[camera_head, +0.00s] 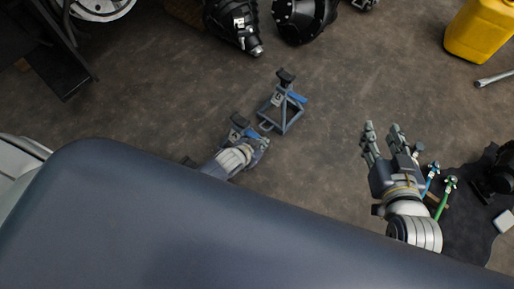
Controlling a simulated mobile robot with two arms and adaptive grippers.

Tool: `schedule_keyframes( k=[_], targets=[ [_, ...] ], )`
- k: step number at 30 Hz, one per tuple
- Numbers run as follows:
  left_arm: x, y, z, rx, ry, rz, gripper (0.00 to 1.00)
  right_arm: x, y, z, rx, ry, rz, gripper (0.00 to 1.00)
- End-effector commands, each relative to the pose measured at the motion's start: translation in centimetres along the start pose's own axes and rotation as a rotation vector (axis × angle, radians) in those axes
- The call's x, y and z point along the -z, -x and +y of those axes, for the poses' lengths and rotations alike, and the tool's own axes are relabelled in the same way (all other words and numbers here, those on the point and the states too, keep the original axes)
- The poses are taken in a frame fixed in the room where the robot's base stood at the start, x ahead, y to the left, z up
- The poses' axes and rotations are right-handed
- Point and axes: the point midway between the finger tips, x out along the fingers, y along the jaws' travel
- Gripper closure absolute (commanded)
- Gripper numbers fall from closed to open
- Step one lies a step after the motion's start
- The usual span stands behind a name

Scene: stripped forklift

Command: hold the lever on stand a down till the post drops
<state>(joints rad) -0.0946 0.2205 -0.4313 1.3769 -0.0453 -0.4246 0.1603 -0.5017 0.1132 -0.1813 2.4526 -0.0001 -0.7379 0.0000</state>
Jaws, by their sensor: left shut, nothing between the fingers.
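My right gripper (382,130) is open and empty, right of both stands.
A large smooth dark-blue panel (200,230) fills the foreground. Dark machine parts (304,18) lie at the back, and a yellow canister (480,32) stands at the back right. A black mat (470,225) with blue and green tools is at right. Floor between the stands and right gripper is clear.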

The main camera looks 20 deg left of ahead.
Motion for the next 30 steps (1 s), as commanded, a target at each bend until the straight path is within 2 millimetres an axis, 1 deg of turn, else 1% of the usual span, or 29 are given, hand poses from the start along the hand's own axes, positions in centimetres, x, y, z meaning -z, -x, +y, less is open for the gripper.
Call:
schedule_keyframes(
  k=[1, 8, 12, 15, 18, 21, 25, 30],
  targets=[
    [0.1, 0.7, 0.1, 0.0, 0.0, -0.001, 1.0, -0.8, 0.3, 0.1, -0.003, 0.0, -0.051, 0.6],
    [0.1, 2.7, 0.5, 0.001, 0.0, -0.001, 1.0, -5.7, 2.1, 0.8, -0.018, -0.002, -0.296, 0.6],
    [0.0, 4.0, 0.8, 0.0, 0.0, -0.001, 1.0, -8.5, 3.8, 1.1, -0.026, -0.004, -0.44, 0.6],
    [0.0, 4.7, 0.9, 0.0, -0.001, -0.002, 1.0, -10.0, 5.0, 1.3, -0.031, -0.006, -0.526, 0.6],
    [-0.1, 5.3, 1.0, 0.001, -0.001, -0.001, 1.0, -11.2, 6.0, 1.5, -0.035, -0.008, -0.592, 0.6],
    [-0.1, 5.6, 1.1, 0.001, -0.001, -0.001, 1.0, -11.9, 6.7, 1.6, -0.037, -0.009, -0.635, 0.6],
    [-0.1, 5.8, 1.1, 0.001, -0.001, 0.0, 1.0, -12.4, 7.2, 1.6, -0.039, -0.01, -0.661, 0.6],
    [-0.1, 5.8, 1.1, 0.001, -0.001, 0.0, 1.0, -12.5, 7.2, 1.6, -0.039, -0.01, -0.664, 0.6]
  ],
)
